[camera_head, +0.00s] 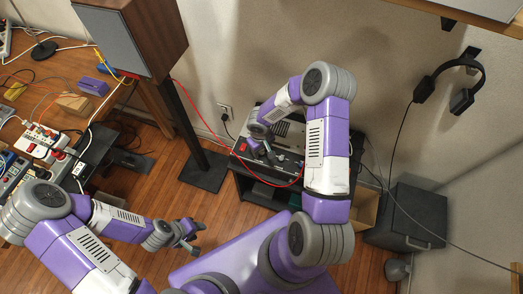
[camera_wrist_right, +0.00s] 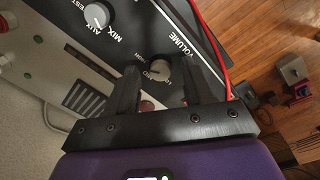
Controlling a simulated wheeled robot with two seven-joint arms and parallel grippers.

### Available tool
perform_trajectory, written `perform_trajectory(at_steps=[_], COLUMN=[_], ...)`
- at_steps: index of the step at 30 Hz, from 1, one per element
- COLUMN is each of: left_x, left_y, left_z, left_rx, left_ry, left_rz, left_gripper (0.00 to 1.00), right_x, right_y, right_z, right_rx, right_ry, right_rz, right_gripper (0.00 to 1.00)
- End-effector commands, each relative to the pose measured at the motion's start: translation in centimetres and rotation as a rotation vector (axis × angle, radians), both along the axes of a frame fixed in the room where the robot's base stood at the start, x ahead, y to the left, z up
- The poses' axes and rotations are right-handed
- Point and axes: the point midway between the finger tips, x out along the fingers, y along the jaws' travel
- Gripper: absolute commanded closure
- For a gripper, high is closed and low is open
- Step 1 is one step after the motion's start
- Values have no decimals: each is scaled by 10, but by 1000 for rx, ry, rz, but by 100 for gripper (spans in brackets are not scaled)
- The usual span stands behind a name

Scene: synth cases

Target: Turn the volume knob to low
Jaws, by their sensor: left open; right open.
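The volume knob (camera_wrist_right: 160,69) is a small grey knob on a black panel (camera_wrist_right: 205,55), beside the printed word VOLUME, in the right wrist view. Small lettering sits around it, partly hidden; I cannot tell its exact setting. My right gripper (camera_wrist_right: 160,80) is open, with its two dark fingers on either side of the knob. I cannot tell whether they touch it. In the head view my right gripper (camera_head: 263,150) is over the front of the audio unit (camera_head: 283,172), and the knob is too small to make out. My left gripper (camera_head: 191,236) is open and empty above the floor.
A second knob (camera_wrist_right: 96,15) by the words MIX and AUX is on the same panel. A red cable (camera_wrist_right: 214,45) runs close to the right finger. A speaker (camera_head: 125,38) on a stand is to the left, beside a cluttered workbench (camera_head: 70,65). Headphones (camera_head: 455,82) hang on the right wall.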

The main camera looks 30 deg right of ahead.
Motion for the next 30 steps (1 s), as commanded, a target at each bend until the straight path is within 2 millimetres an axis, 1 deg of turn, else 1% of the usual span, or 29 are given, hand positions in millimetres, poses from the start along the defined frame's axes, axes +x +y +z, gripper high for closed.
perform_trajectory(at_steps=[3, 10, 11, 18, 21, 30], left_x=[0, 0, 0, 0, 0, 0], left_y=[0, 0, 0, 0, 0, 0], left_z=[-1, -1, -1, -1, -1, -3], left_rx=[0, 0, 0, 0, 0, 0], left_ry=[0, 0, 0, 0, 0, 0], left_rz=[0, 0, 0, 0, 0, 0], left_gripper=[57, 57, 57, 57, 57, 57], right_x=[0, 0, 0, 0, 0, 0], right_y=[0, 0, 0, 0, 0, 0], right_z=[-6, -7, -7, -7, -6, -6], right_rx=[1, 1, 1, 1, 1, 0], right_ry=[0, -1, -1, -1, -1, -2], right_rz=[1, 0, 0, 1, 1, 33], right_gripper=[48, 48, 50, 86, 100, 100])
